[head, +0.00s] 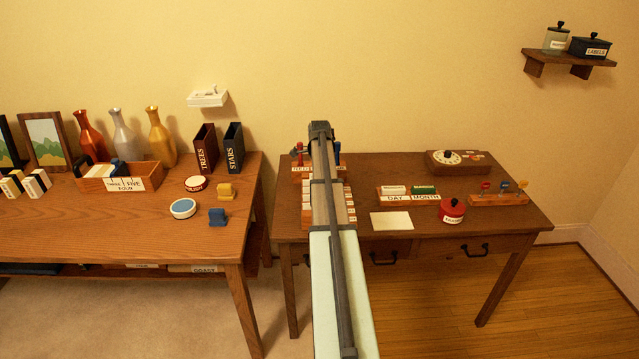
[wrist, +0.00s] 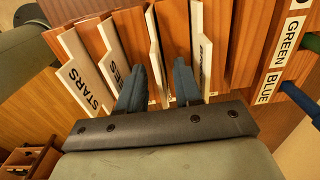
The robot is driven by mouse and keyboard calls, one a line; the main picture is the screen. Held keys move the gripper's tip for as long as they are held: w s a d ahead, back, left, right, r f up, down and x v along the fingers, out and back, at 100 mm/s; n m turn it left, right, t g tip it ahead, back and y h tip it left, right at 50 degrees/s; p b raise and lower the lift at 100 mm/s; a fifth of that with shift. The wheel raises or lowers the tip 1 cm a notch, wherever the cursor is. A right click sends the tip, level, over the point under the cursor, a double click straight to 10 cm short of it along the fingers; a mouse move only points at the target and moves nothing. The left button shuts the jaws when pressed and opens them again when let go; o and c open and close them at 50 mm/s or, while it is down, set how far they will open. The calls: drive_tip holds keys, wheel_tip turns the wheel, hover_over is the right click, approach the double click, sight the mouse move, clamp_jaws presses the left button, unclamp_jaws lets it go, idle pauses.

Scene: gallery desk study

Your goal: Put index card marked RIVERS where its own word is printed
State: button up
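In the wrist view my gripper (wrist: 160,66) is open. Its two blue fingers reach down among upright cards in a wooden rack (wrist: 170,25). A thin pale card (wrist: 154,50) stands between the fingers, seen nearly edge-on; its word cannot be read. To the left are a card marked STARS (wrist: 80,80) and a card with a partly hidden word (wrist: 112,62). To the right is a card (wrist: 197,45) whose lettering is partly hidden. I cannot read RIVERS anywhere. In the head view my arm covers much of the card rack (head: 348,208) and hides my fingers.
A strip marked GREEN and BLUE (wrist: 275,60) stands right of the cards. The right desk (head: 385,165) also bears a DAY and MONTH holder (head: 408,198), a blank paper (head: 391,221) and a red pot (head: 452,211). TREES (head: 206,149) and STARS (head: 234,148) holders stand on the left desk.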

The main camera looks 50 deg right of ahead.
wheel_tip(320, 180, up, 12)
drive_tip(key=shift+r, duration=0.15)
idle(0.5)
idle(0.5)
